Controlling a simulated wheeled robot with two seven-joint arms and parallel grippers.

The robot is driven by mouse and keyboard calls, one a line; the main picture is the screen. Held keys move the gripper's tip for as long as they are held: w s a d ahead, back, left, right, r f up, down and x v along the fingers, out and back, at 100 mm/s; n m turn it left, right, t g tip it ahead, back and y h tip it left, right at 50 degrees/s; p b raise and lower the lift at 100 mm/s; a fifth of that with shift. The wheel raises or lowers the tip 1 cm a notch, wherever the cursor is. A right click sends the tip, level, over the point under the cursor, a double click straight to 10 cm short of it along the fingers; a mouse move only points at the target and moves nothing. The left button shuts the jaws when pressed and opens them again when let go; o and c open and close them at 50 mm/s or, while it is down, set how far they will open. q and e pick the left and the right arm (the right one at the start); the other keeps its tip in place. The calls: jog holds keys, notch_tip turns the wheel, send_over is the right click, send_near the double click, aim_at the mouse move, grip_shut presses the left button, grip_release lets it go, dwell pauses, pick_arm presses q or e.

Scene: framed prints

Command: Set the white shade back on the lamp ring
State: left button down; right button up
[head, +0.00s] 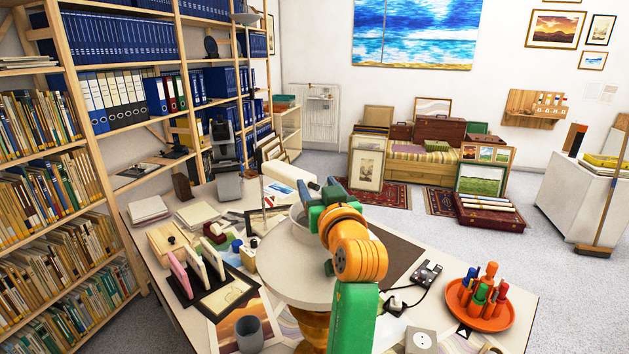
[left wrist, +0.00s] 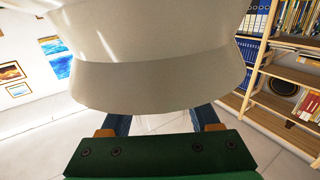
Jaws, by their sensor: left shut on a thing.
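The white shade (head: 290,272) is a wide, pale cone with a raised collar at its top, over the middle of the table in the head view. It fills the upper middle of the left wrist view (left wrist: 155,85). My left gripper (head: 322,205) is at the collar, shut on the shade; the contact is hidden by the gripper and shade. An amber lamp base (head: 314,322) shows below the shade, partly covered by my arm. The lamp ring is hidden, so I cannot tell whether the shade touches it. My right gripper is not in view.
The table (head: 505,290) is crowded. An orange tray (head: 478,318) of markers stands at right, beside a black switch box (head: 427,272) and its cable. A dark rack (head: 215,294) with upright pieces and a grey cup (head: 249,334) stand left of the shade.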

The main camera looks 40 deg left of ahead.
pick_arm(q)
jog(key=shift+s+d+f, duration=0.15)
jog(key=shift+f, duration=0.05)
notch_tip(320, 180, down, 6)
jog(key=b, duration=0.6)
jog(key=shift+d+f, duration=0.1)
jog(key=shift+s+d, duration=0.1)
jog(key=shift+s, duration=0.1)
jog(key=shift+c, duration=0.2)
grip_release()
jog(key=shift+w, duration=0.1)
